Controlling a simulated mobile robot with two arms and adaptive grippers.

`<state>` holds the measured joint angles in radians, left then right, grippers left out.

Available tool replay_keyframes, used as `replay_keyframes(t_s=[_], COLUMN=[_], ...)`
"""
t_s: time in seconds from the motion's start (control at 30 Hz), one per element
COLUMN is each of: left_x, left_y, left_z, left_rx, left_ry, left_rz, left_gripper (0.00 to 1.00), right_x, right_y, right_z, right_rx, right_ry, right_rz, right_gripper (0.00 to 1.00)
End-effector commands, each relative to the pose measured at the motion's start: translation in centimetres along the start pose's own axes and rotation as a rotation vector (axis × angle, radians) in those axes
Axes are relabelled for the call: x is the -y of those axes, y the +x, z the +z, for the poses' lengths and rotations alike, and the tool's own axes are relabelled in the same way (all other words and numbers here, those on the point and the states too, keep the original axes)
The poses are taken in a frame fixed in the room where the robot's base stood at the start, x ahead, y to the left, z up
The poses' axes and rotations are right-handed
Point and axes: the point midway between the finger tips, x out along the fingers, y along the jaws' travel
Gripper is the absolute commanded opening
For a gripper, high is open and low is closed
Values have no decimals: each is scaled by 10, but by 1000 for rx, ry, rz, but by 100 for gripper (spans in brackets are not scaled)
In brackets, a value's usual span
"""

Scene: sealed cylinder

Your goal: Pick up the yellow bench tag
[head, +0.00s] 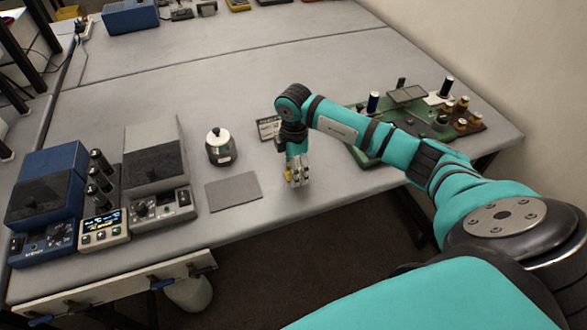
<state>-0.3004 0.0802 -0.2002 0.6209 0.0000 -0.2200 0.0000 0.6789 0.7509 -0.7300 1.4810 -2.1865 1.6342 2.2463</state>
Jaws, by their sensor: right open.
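My right gripper (298,181) points down near the front edge of the bench, to the right of the grey mat. Its fingers are open. A small patch of yellow (288,177), likely the yellow bench tag, shows at the left side of the fingertips. Most of it is hidden by the gripper, and I cannot tell whether the fingers touch it. My left gripper is not in view.
A dark jar with a white lid (220,147) stands behind the grey mat (233,192). Bench instruments (157,170) fill the left side. A green board with spools (420,125) lies right, behind my arm. A small label plate (268,128) lies behind the gripper.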

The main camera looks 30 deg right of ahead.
Motion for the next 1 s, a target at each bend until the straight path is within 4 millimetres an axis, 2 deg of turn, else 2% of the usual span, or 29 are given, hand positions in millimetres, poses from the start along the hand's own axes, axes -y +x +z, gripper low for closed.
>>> replay_keyframes(t_s=[0.27,0.6,1.0], left_x=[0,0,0], left_y=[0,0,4], left_z=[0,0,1], left_rx=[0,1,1], left_ry=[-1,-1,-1], left_rz=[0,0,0], left_gripper=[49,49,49], right_x=[0,0,-1], right_y=[3,3,-3], right_z=[0,0,0], right_rx=[0,0,-1], right_ry=[-1,0,-1], right_rz=[2,2,3], right_gripper=[69,26,26])
